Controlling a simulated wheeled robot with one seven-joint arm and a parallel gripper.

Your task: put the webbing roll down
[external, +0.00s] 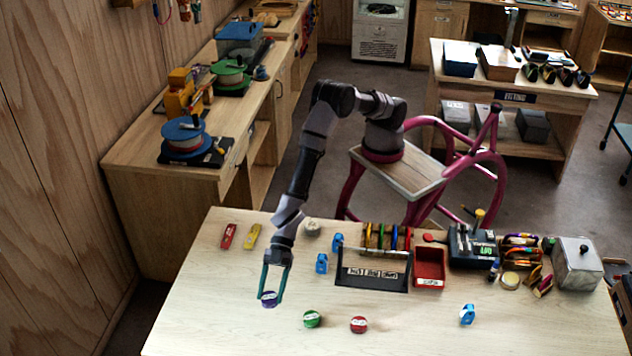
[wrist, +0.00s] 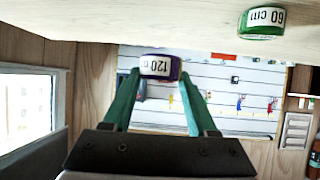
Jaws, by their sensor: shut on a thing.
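The purple webbing roll (external: 268,299) is between the teal fingers of my gripper (external: 273,294), at the front left of the light wooden table (external: 230,325). In the wrist view the roll (wrist: 160,66) has a white label reading 120 and is pinched between the fingertips of my gripper (wrist: 158,75). It is at or just above the tabletop; I cannot tell whether it touches. A red roll (external: 358,325) stands further right.
A black rack (external: 372,280) with coloured rolls stands behind, beside a red bin (external: 429,268). Blue devices (external: 321,264) lie left of the rack, another (external: 467,314) at right. Red (external: 229,236) and yellow (external: 252,236) pieces lie at back left. The table's left front is clear.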

